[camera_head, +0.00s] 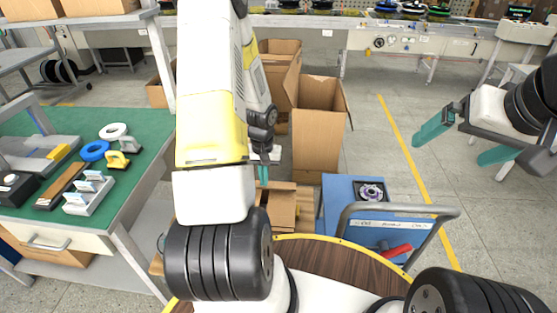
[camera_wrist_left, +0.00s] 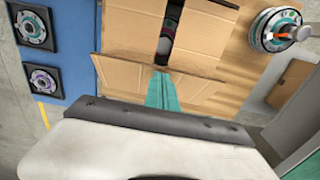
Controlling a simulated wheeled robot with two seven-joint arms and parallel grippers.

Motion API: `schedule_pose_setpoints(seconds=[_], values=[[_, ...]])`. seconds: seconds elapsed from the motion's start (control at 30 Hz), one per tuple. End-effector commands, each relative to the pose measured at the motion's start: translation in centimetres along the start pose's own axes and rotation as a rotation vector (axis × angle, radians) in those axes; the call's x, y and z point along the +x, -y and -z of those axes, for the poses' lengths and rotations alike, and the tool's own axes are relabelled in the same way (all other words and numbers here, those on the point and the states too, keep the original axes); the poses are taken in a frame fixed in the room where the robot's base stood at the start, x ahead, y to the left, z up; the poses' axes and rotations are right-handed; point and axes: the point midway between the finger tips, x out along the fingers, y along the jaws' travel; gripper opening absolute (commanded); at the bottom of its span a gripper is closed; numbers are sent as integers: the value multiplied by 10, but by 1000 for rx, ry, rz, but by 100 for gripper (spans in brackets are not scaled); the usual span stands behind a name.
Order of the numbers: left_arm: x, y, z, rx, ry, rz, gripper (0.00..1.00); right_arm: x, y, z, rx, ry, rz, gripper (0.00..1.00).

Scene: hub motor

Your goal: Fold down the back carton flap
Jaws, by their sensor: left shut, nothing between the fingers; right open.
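The brown carton (camera_head: 282,212) stands low beyond the wooden round surface, partly hidden by my left arm. In the left wrist view, two carton panels (camera_wrist_left: 131,28) and (camera_wrist_left: 207,36) lie either side of a narrow gap, where a dark rounded thing shows. A further flap (camera_wrist_left: 119,76) crosses below them, its middle covered by my fingers. I cannot tell which flap is the back one. My left gripper (camera_head: 262,174) is shut and empty, and its teal fingertips (camera_wrist_left: 161,76) overlap this flap; contact is unclear. My right gripper (camera_head: 465,142) is open and empty, far right of the carton.
A blue cart (camera_head: 340,192) with a handrail, a motor part (camera_head: 371,191) and a red-handled tool (camera_head: 396,249) stands right of the carton. A tall open carton (camera_head: 317,125) stands behind. A green workbench (camera_head: 150,131) is at left. Floor beyond the cart is clear.

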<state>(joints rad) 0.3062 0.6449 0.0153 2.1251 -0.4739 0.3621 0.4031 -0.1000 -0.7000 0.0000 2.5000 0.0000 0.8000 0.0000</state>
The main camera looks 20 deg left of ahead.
Motion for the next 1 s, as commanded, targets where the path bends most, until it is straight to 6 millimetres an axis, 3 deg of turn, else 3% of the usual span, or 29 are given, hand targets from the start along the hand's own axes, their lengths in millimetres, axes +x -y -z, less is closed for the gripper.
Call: schedule_pose_setpoints(seconds=[1.0], values=[[42, 0, 0, 1, 1, 0, 0, 0, 0, 0, 0, 0, 0, 100]])
